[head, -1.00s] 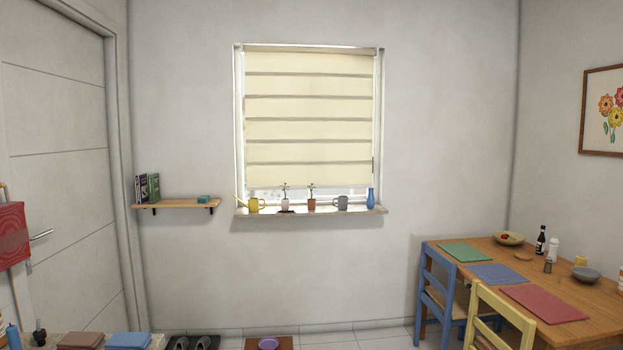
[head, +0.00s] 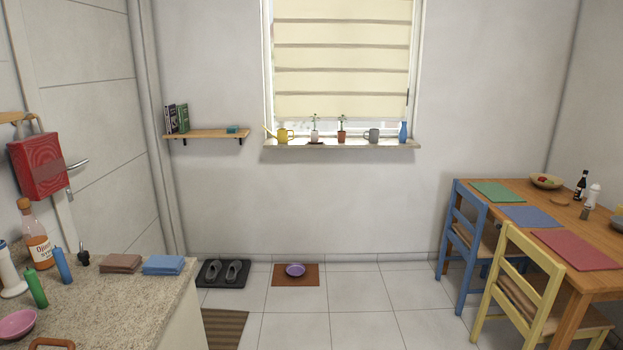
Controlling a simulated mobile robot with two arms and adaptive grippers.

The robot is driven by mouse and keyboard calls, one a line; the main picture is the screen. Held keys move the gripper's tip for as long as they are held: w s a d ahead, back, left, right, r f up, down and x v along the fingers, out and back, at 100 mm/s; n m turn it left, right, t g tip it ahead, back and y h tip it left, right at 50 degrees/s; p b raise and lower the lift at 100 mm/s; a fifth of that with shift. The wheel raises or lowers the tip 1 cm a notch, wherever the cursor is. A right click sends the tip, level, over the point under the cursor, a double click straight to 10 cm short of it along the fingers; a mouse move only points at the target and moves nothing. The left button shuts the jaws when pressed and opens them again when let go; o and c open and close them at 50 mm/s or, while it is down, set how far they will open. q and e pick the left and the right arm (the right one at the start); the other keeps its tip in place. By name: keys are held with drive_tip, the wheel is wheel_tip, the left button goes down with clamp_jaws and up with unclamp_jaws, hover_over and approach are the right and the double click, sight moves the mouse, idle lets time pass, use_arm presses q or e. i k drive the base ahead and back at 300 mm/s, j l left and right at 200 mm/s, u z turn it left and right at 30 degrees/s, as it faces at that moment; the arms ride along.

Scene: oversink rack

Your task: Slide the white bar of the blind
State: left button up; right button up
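The cream blind (head: 342,65) with darker horizontal bands covers most of the window on the far wall. Its top is cut off by the upper edge of the head view. The lower edge of the blind (head: 342,118) hangs just above the pots on the sill. I cannot make out a separate white bar with certainty. Neither of my grippers is in view.
The window sill (head: 342,144) holds a yellow watering can (head: 284,136), small plants, a grey mug (head: 372,136) and a blue vase (head: 403,131). A granite counter (head: 130,300) stands at left, a table (head: 570,205) with chairs at right. The tiled floor between is mostly clear.

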sight(357, 106)
drive_tip(key=i+z, duration=0.45)
drive_tip(key=i, duration=1.65)
